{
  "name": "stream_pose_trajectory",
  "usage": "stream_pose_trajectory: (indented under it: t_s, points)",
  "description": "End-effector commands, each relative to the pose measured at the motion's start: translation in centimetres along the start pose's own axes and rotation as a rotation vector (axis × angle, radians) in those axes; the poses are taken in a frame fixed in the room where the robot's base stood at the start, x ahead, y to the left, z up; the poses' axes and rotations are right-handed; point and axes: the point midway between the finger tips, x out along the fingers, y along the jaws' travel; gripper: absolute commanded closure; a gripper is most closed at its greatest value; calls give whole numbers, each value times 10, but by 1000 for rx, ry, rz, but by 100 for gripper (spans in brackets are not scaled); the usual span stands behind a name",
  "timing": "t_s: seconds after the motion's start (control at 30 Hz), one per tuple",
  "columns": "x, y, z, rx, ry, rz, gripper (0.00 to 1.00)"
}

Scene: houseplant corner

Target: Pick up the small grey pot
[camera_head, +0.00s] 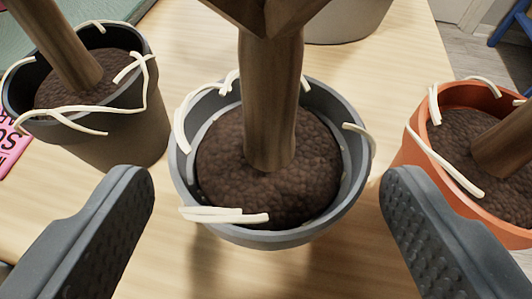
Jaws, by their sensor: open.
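A small grey pot (290,238) stands upright on the wooden table in the middle of the camera view. It holds dark soil and a thick brown stem, with cream strands draped over its rim. The stem runs up out of the picture. My gripper (268,190) is open and empty, with one dark finger at the left and one at the right. The pot lies between and beyond the fingertips, and I see no contact. The pot's lower part is hidden beneath its rim.
A dark grey pot (125,135) with a stem stands close on the left. An orange pot (405,150) stands close on the right. A light grey pot (345,25) is behind. A pink item (12,148) and a green surface (115,10) are at left. Bare table (410,50) shows between pots.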

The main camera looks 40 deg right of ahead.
Motion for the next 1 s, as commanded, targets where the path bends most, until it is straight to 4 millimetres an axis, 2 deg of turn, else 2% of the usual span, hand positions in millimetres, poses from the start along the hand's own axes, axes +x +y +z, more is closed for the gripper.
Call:
stream_pose_trajectory:
  t_s: [0.37, 0.63, 0.7, 0.73, 1.0]
  points:
    - [45, 0, 3, 1, 0, 3, 25]
    - [48, 0, 3, 0, 0, 0, 25]
    - [48, 0, 3, 0, -1, 0, 45]
    - [48, 0, 3, 0, -1, 0, 50]
    - [48, 0, 3, -1, -1, 0, 50]
